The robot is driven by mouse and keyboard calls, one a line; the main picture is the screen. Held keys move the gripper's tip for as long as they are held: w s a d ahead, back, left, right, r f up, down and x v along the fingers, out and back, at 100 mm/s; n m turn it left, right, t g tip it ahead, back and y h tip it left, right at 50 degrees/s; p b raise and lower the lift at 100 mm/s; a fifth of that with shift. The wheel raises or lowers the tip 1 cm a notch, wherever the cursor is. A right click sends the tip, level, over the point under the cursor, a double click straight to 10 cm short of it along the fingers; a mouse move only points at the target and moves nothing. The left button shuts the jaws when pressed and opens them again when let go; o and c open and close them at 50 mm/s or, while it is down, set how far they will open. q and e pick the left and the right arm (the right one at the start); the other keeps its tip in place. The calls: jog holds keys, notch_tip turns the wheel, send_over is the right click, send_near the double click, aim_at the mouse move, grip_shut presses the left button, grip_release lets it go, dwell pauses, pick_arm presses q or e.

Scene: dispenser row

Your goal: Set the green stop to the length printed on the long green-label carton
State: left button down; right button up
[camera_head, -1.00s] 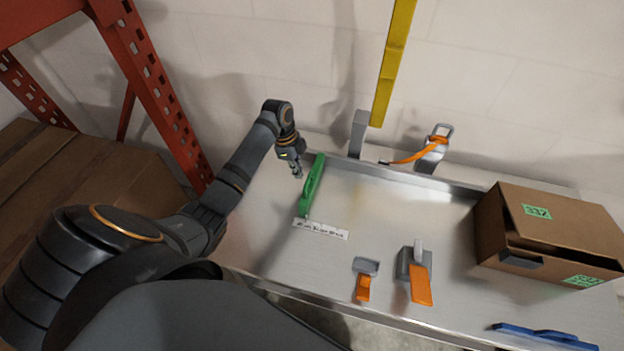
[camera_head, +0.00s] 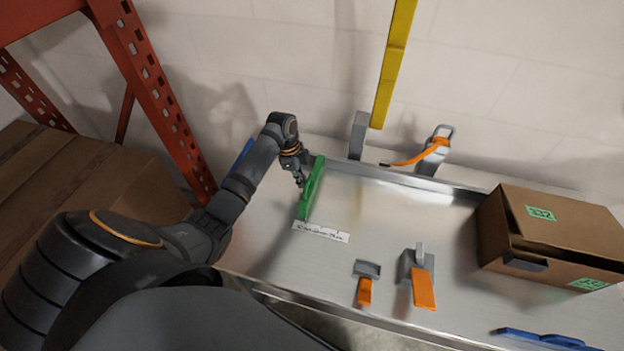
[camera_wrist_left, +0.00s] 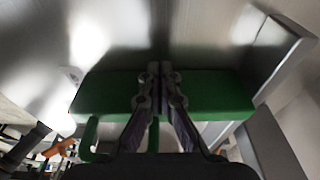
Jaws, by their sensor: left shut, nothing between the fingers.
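The green stop (camera_head: 312,190) is a long bar standing on the metal table, its near end by a white printed scale strip (camera_head: 321,232). My left gripper (camera_head: 300,184) is shut and empty, close against the left side of the stop. In the left wrist view the closed fingertips (camera_wrist_left: 159,68) lie across the green stop (camera_wrist_left: 215,92); I cannot tell whether they touch it. The carton (camera_head: 565,225) with green labels stands at the right of the table. Its top label (camera_head: 541,213) bears a number too small to read surely. My right gripper is not in view.
An orange-handled grey tool (camera_head: 419,280) and a smaller one (camera_head: 366,282) lie near the front edge. A grey post (camera_head: 358,135) and an orange-strapped dispenser (camera_head: 433,150) stand at the back. A blue item (camera_head: 545,338) lies front right. The table centre is clear.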

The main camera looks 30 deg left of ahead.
aim_at(312, 183)
pick_arm(q)
jog(key=shift+w+d, duration=0.15)
jog(key=shift+d, duration=0.7)
jog(key=shift+w+d+p, duration=0.2)
jog(key=shift+d+p, duration=0.15)
jog(key=shift+d, duration=0.55)
jog(key=shift+w+d, duration=0.3)
jog(key=shift+d, duration=0.65)
jog(key=shift+s+a+p, duration=0.25)
jog(key=shift+a+p, duration=0.45)
jog(key=shift+a, duration=0.35)
notch_tip(312, 183, up, 10)
jog(key=p, duration=1)
jog(key=shift+r+p, duration=0.15)
jog(key=shift+p, duration=0.25)
